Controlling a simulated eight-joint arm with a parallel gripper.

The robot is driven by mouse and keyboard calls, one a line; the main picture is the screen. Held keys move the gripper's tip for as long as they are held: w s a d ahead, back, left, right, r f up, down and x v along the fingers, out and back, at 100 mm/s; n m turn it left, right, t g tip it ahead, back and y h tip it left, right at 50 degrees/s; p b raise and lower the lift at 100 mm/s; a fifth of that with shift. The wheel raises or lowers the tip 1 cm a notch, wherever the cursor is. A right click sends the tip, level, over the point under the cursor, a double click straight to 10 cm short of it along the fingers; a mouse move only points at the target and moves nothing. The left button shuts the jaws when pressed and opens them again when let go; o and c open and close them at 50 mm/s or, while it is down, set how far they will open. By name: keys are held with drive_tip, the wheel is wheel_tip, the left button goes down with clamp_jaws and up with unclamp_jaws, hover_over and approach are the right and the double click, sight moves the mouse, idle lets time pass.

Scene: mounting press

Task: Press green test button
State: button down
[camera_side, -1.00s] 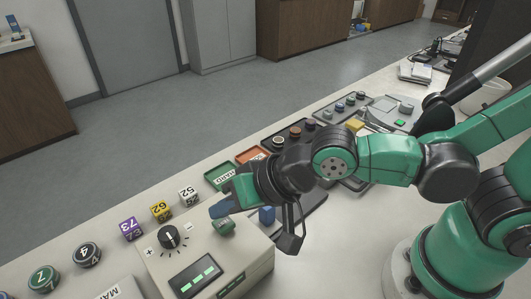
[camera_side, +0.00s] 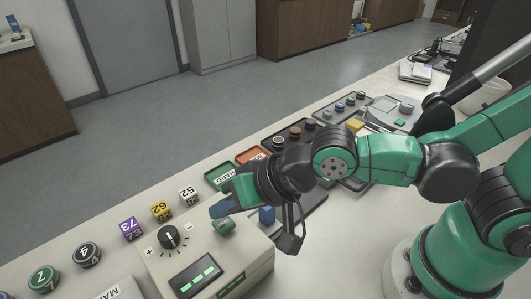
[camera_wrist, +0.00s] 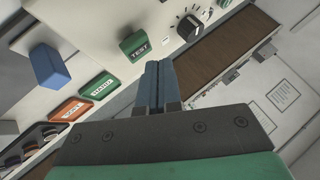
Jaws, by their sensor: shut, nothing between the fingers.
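The green test button (camera_side: 223,226) stands on the top of the beige press box (camera_side: 168,262), near its back right corner. In the wrist view the button (camera_wrist: 134,43) reads TEST and lies just up and left of my fingertips. My gripper (camera_side: 217,211) is shut and empty, its two blue fingers pressed together. In the side view the fingertips are right beside the button's upper edge. I cannot tell whether they touch it. In the wrist view the shut fingers (camera_wrist: 158,66) point towards the box face, with the button fully visible.
A black dial (camera_side: 168,236) and a screen with green bars (camera_side: 195,275) are on the box. A blue block-like part (camera_side: 267,215) is right of the box. Numbered cubes (camera_side: 161,210) and round knobs line the bench behind. Trays (camera_side: 222,175) stand beyond my gripper.

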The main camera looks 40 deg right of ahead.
sight(230, 223)
drive_tip(key=shift+f, duration=0.2)
drive_tip(key=shift+f, duration=0.25)
drive_tip(key=shift+f, duration=0.45)
idle(0.8)
drive_tip(key=shift+r, duration=0.9)
drive_tip(key=shift+r, duration=2.5)
drive_tip(key=shift+d, duration=0.1)
